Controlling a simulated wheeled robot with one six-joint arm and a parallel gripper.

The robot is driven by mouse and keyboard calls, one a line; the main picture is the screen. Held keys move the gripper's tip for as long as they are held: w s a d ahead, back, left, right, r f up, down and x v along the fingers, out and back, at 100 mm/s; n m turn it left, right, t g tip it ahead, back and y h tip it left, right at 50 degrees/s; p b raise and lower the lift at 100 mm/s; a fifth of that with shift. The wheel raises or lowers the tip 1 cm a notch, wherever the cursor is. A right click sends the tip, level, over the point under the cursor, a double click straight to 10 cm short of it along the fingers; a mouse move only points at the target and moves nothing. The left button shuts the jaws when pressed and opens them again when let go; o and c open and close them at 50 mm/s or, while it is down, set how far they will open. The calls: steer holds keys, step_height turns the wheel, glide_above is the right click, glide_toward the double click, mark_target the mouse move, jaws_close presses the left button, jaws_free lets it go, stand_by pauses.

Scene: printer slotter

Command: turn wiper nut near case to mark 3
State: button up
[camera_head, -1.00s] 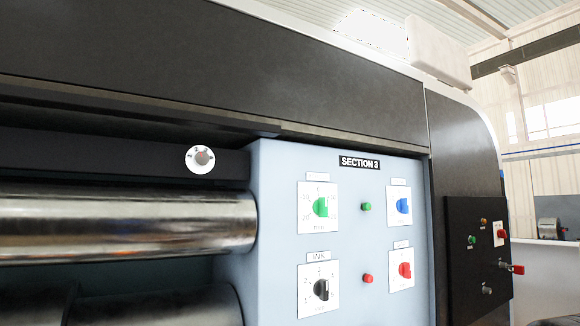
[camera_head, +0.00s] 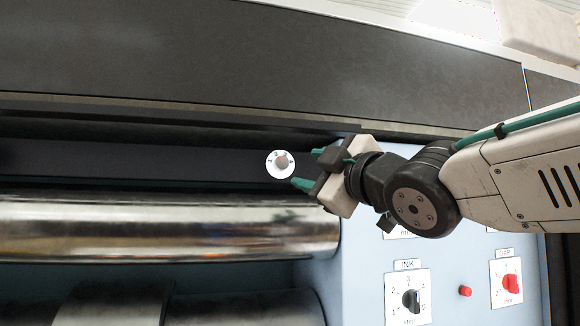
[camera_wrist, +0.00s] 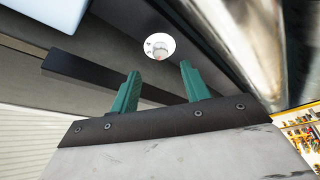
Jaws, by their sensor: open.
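The wiper nut (camera_head: 282,162) is a small grey knob on a round white dial with marks, set on the dark bar above the steel roller. A reddish line shows on the knob; I cannot read for certain which mark it points to. My gripper (camera_head: 308,168) is just right of the dial, its green fingers spread and pointing left toward it. In the wrist view the nut (camera_wrist: 159,52) lies ahead, beyond and between the two green fingertips of my gripper (camera_wrist: 160,70). The fingers appear empty and apart from the nut.
The shiny roller (camera_head: 160,228) runs just below the dial. A dark overhang (camera_head: 180,115) lies above it. The light blue panel (camera_head: 350,270) at right carries a black INK knob (camera_head: 411,300), a red button (camera_head: 465,291) and a red knob (camera_head: 511,283). My arm covers the panel's upper part.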

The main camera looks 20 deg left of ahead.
mark_target(283, 164)
steer(key=x, duration=0.7)
steer(key=shift+w+a+r, duration=0.1)
steer(key=shift+a+r, duration=0.05)
steer(key=shift+a, duration=0.2)
steer(key=c, duration=1)
